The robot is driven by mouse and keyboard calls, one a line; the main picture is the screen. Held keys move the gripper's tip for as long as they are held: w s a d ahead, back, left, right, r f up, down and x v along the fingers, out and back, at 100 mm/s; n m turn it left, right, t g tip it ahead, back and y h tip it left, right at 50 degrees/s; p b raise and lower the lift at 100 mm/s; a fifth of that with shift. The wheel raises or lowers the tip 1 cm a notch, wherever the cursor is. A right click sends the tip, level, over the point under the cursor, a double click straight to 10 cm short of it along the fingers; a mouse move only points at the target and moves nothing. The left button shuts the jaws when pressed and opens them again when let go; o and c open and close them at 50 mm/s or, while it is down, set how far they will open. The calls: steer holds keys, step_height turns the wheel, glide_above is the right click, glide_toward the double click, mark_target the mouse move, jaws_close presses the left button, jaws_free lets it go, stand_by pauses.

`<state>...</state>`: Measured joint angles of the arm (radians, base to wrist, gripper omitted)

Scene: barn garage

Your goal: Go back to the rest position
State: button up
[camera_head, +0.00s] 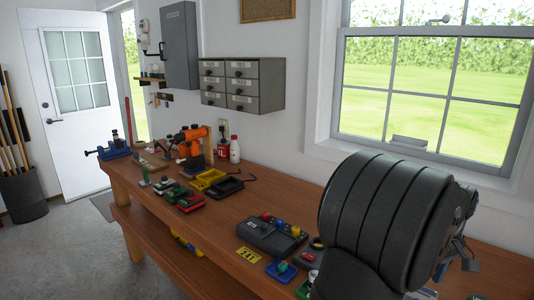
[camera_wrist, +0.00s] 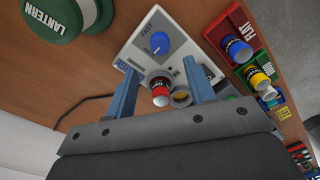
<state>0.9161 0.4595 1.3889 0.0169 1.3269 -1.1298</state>
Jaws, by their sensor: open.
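My gripper (camera_wrist: 160,78) shows in the wrist view with its two blue fingers spread apart. It points at a light grey box (camera_wrist: 142,52) with a blue knob, which lies on the wooden bench. A red-topped cylinder (camera_wrist: 160,95) and a round yellowish piece (camera_wrist: 181,97) show in the gap between the fingers. I cannot tell how far below the fingertips they are; neither is seen gripped. In the head view my dark arm fills the right foreground and hides part of the bench; the fingers cannot be made out there.
A green lantern (camera_wrist: 60,22) and a red tray (camera_wrist: 232,22) flank the grey box. A drawer cabinet (camera_head: 262,85) hangs above.

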steer(key=f, duration=0.7)
steer(key=shift+a+f, duration=0.2)
steer(key=shift+f, duration=0.2)
